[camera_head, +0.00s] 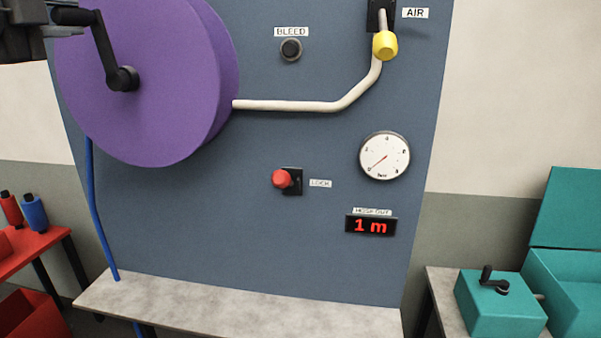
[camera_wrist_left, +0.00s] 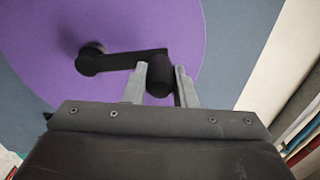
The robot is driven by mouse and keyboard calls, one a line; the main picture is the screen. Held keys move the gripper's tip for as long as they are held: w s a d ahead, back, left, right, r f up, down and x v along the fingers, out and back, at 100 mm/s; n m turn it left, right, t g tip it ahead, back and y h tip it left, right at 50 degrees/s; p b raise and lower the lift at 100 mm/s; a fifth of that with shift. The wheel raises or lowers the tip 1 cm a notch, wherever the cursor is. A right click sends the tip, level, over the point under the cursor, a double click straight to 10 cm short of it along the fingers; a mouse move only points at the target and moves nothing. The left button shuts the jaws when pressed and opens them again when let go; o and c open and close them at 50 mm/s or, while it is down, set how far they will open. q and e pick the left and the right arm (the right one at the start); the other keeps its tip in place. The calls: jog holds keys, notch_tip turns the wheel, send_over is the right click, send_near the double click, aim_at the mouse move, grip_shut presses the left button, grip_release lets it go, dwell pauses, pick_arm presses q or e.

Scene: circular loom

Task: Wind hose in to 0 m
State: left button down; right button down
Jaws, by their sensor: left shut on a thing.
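The purple hose reel (camera_head: 165,90) is mounted at the upper left of the blue-grey panel. Its black crank (camera_head: 106,50) points up and to the left from the hub. My left gripper (camera_head: 50,18) is at the top left corner of the head view, at the crank handle. In the left wrist view, my left gripper (camera_wrist_left: 160,85) has its two fingers on either side of the black crank handle (camera_wrist_left: 160,75), shut on it. The blue hose (camera_head: 97,215) hangs from the reel's left side past the shelf. The hose-out display (camera_head: 371,226) reads 1 m. My right gripper is not in view.
The panel has a red lock knob (camera_head: 282,179), a bleed knob (camera_head: 291,49), a yellow air valve handle (camera_head: 385,45) and a dial gauge (camera_head: 384,156). A grey shelf (camera_head: 240,305) runs below. Teal boxes (camera_head: 500,303) stand right; a red table (camera_head: 35,253) stands left.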

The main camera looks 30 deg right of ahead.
pick_arm(q)
jog(key=c, duration=1.2)
grip_release()
jog(key=shift+s+d, duration=0.1)
jog(key=shift+d, duration=0.1)
jog(key=shift+o, duration=0.6)
jog(key=shift+a, duration=0.2)
jog(key=shift+a+f, duration=0.1)
jog(key=shift+s+a, duration=0.2)
jog(key=shift+s, duration=0.1)
jog(key=b+v, duration=0.3)
jog(key=v, duration=0.4)
jog(key=shift+d, duration=0.1)
